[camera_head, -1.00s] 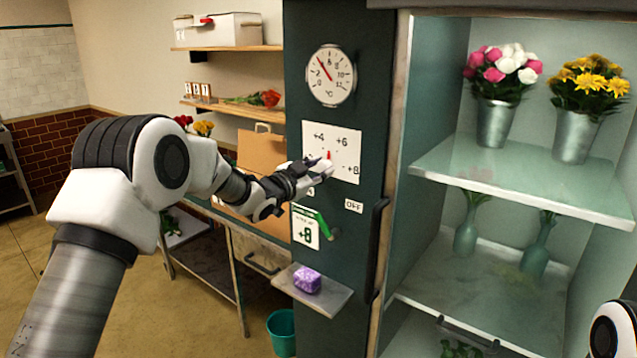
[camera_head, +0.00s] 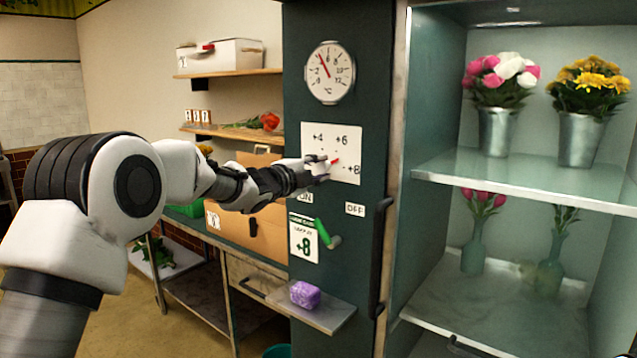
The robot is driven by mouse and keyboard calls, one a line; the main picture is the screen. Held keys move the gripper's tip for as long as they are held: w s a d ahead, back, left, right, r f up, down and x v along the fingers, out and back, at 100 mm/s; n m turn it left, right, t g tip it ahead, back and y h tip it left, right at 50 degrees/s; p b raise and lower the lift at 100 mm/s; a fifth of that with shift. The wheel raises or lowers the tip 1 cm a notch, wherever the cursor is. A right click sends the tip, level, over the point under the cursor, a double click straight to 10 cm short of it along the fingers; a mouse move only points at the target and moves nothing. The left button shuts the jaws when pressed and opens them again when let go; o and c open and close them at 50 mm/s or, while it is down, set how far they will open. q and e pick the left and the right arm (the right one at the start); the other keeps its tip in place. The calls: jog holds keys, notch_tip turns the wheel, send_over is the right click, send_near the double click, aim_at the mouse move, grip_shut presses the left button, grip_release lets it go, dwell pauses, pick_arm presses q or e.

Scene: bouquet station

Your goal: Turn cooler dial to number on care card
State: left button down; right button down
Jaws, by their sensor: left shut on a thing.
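The cooler's dial plate (camera_head: 346,140) is white, with +4, +6 and +8 printed on it, on the dark green cooler front. My left gripper (camera_head: 322,168) is shut at the middle of the plate, on the dial knob, which its fingers mostly hide. A small red pointer mark (camera_head: 336,161) shows just past the fingertips, on the side toward the +8. The care card (camera_head: 304,246) hangs below the plate and reads +8. My right gripper is not in view.
A green lever (camera_head: 324,233) sits beside the care card, between ON and OFF labels. A round thermometer (camera_head: 330,73) is above the plate. A small shelf (camera_head: 328,318) with a purple block (camera_head: 305,294) juts out below. The cooler's door handle (camera_head: 379,258) stands right of the plate.

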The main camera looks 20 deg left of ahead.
pick_arm(q)
jog(key=m+b, duration=0.3)
jog(key=m, duration=0.1)
jog(key=shift+w+a+b, duration=0.1)
jog(key=shift+b, duration=0.2)
jog(key=shift+r+m+b, duration=0.2)
jog(key=shift+m+b, duration=0.7)
jog(key=shift+m, duration=0.8)
jog(key=c, duration=0.8)
grip_release()
jog(key=shift+w+f, duration=0.1)
jog(key=v, duration=1.2)
